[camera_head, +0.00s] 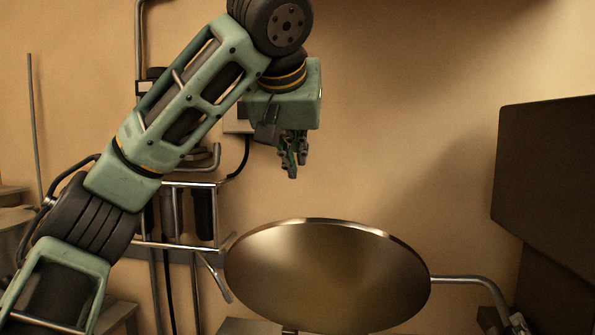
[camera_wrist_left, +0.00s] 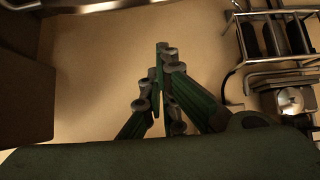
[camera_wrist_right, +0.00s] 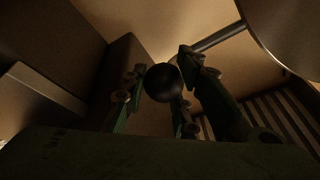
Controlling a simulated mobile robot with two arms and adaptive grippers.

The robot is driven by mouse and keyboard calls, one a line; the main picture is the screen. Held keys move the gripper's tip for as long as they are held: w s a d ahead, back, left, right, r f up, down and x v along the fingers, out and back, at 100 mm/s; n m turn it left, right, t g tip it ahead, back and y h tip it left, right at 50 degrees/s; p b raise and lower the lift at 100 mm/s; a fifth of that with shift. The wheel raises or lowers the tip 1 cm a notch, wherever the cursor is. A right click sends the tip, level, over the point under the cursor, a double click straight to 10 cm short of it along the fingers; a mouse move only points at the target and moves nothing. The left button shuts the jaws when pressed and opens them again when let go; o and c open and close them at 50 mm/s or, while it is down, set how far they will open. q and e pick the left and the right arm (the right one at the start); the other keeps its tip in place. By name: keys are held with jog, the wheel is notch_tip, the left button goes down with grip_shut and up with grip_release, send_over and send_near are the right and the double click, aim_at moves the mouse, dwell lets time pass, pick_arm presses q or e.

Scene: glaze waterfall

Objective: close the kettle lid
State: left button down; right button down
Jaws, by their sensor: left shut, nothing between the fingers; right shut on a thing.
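The kettle lid (camera_head: 325,275) is a large round metal disc, raised and tilted with its broad face toward the head camera. A bent metal handle (camera_head: 465,280) runs from its right edge. The lid's edge also shows in the right wrist view (camera_wrist_right: 290,35). My right gripper (camera_wrist_right: 160,85) is shut on the black ball knob (camera_wrist_right: 163,82) at the handle's end. In the head view only a bit of this gripper shows at the bottom right. My left gripper (camera_head: 291,165) is shut and empty, pointing down above the lid and apart from it. The kettle body is hidden.
A wall rack (camera_head: 180,215) with dark hanging tools stands behind my left arm, and also shows in the left wrist view (camera_wrist_left: 285,40). A dark panel (camera_head: 550,170) stands at the right. The wall above the lid is bare.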

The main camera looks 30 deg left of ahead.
jog(key=shift+d+f, duration=0.2)
jog(key=shift+f, duration=0.1)
jog(key=shift+w, duration=0.1)
pick_arm(q)
jog(key=shift+w+a+f, duration=0.15)
jog(key=shift+w+f, duration=0.4)
jog(key=shift+f, duration=0.8)
jog(key=shift+w+a+f, duration=0.2)
jog(key=shift+w+f, duration=0.3)
jog(key=shift+f, duration=0.8)
jog(key=shift+w+a+f, duration=0.15)
jog(key=shift+w+f, duration=0.4)
jog(key=shift+f, duration=0.8)
